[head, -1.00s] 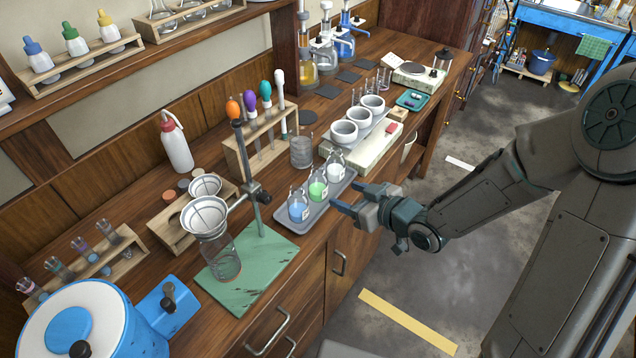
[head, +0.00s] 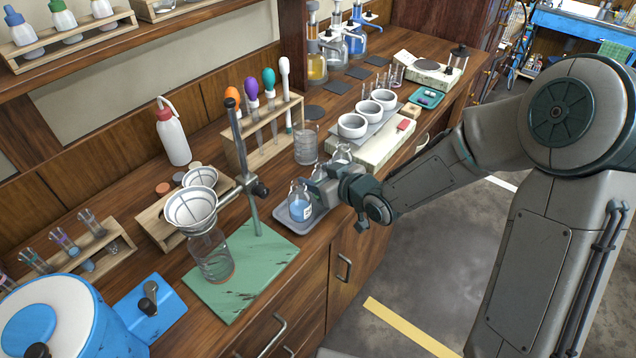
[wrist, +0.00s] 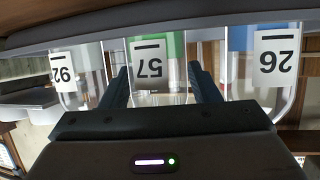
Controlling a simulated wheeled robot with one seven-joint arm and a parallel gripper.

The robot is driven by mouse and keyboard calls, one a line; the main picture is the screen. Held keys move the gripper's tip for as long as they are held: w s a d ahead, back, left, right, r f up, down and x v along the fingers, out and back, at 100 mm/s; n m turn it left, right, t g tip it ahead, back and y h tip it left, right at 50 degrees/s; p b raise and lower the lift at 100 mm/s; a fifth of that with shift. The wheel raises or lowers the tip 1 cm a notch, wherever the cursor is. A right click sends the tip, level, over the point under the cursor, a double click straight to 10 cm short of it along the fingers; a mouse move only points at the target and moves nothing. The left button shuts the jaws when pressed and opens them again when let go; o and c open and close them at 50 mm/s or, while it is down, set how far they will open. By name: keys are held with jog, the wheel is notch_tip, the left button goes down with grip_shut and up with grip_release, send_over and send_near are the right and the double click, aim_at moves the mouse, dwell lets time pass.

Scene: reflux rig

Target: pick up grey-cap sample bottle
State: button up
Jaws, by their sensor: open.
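Three clear sample bottles stand in a row on a grey tray (head: 284,215). In the head view, the blue-filled bottle (head: 299,208) is in front, and a pale bottle (head: 343,153) shows partly behind my gripper (head: 322,184). The green bottle is mostly hidden there by my gripper. In the wrist view, which is upside down, the green bottle (wrist: 157,62), labelled 57, stands between the open fingers of my gripper (wrist: 157,74). The blue bottle (wrist: 262,65) is to the right and the pale bottle (wrist: 78,78) to the left. I cannot make out cap colours.
A clamp stand on a green base (head: 240,275) stands left of the tray, holding a funnel over a glass vessel. A glass beaker (head: 306,146) and a test-tube rack (head: 262,140) are behind. White bowls (head: 352,126) stand beyond. The floor in front is clear.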

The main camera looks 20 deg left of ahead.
jog(key=shift+w+a+f, duration=0.2)
jog(key=shift+w+a, duration=0.05)
jog(key=shift+w, duration=0.05)
jog(key=shift+s, duration=0.1)
jog(key=c, duration=0.8)
jog(key=shift+r, duration=0.2)
